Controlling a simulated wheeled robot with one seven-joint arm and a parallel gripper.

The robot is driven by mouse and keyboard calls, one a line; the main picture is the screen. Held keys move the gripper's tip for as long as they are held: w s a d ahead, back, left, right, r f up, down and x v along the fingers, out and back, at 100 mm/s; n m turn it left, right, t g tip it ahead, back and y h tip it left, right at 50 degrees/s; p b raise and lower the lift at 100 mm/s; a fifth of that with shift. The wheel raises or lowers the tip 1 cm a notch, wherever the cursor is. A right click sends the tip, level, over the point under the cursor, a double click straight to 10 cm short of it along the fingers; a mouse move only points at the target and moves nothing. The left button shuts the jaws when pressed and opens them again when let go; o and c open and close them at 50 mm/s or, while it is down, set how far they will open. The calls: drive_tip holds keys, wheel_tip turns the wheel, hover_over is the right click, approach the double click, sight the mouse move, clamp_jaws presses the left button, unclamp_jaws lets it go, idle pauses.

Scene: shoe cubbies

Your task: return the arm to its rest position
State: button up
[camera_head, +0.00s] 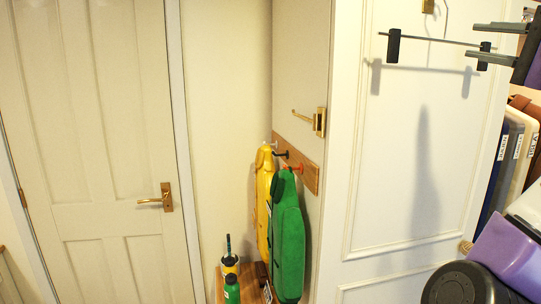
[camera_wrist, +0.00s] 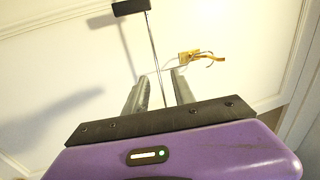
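My gripper (camera_head: 487,43) is at the upper right of the head view, in front of the white door panel. In the wrist view its two grey fingers (camera_wrist: 158,88) are parted with a gap between them, and I see nothing clamped. A metal clip hanger (camera_head: 440,41) with black clips hangs by a brass hook (camera_head: 428,6) on the panel. Its right clip is close to my fingertips; whether they touch I cannot tell. In the wrist view the hanger's bar (camera_wrist: 153,48) runs into the gap between the fingers, and the brass hook (camera_wrist: 190,56) lies beyond.
The white panel (camera_head: 425,150) stands close behind the hanger. Upright folders (camera_head: 513,150) stand at the right. Yellow and green bags (camera_head: 288,235) hang on a wooden peg rail (camera_head: 307,171). Bottles (camera_head: 231,275) stand on a wooden surface below. A closed door (camera_head: 90,130) is at the left.

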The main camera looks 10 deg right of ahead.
drive_tip(key=s+d+r+t+h, duration=0.2)
drive_tip(key=s+d+r+h, duration=0.1)
drive_tip(key=d+r+h, duration=0.15)
drive_tip(key=a+f+n+h, duration=0.2)
drive_tip(key=f+h, duration=0.1)
drive_tip(key=f, duration=0.9)
drive_tip(key=a+f+n+h, duration=0.3)
drive_tip(key=f+h, duration=0.1)
drive_tip(key=f, duration=0.7)
drive_tip(key=s+a+f+n+y, duration=0.2)
drive_tip(key=s+a+f+n, duration=0.15)
drive_tip(key=f, duration=0.45)
drive_tip(key=s+a+f+n+y, duration=0.1)
drive_tip(key=s+a+f+n, duration=0.1)
drive_tip(key=a+f, duration=0.4)
drive_tip(key=s+a+f+n+g+y, duration=0.2)
drive_tip(key=s+a+f, duration=0.3)
drive_tip(key=s+f, duration=0.4)
drive_tip(key=s+a+f+n+g+y, duration=0.2)
drive_tip(key=s+a+f, duration=0.4)
drive_tip(key=s, duration=0.6)
drive_tip(key=s+a+f+n+g+y, duration=0.3)
drive_tip(key=s+a+f, duration=0.2)
drive_tip(key=s+f, duration=0.6)
drive_tip(key=shift+s+a+f+g+y, duration=0.15)
drive_tip(key=shift+a+f+g+y, duration=0.15)
drive_tip(key=shift+a+f+y, duration=0.05)
